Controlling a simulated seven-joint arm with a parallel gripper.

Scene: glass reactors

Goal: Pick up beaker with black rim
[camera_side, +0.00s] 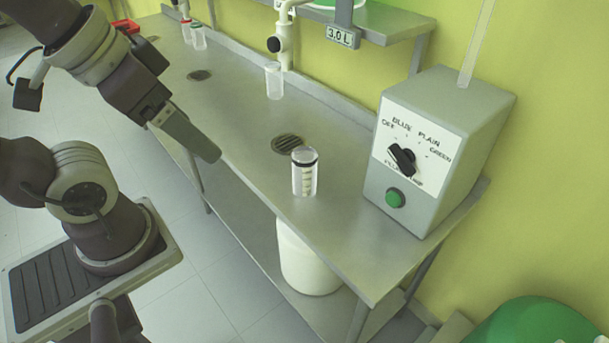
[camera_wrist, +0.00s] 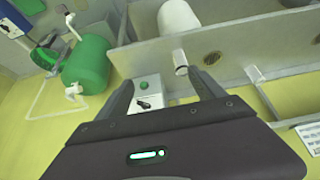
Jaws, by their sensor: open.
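The beaker with the black rim (camera_side: 304,172) stands upright on the steel bench, in front of the control box. It is clear, with measuring marks on its side and a dark band near the top. In the wrist view a small clear vessel (camera_wrist: 180,62), which looks like this beaker, shows near the right fingertip. My gripper (camera_side: 213,155) hangs over the bench's front edge, left of the beaker and apart from it. In the wrist view its two fingers (camera_wrist: 160,76) are spread, with nothing held between them.
The steel bench (camera_side: 245,180) has a round drain (camera_side: 287,144) beside the beaker. A grey control box (camera_side: 440,150) with a knob and green button stands to the right. Another clear beaker (camera_side: 273,80) stands below a white tap. A white bucket (camera_side: 306,258) stands on the lower shelf.

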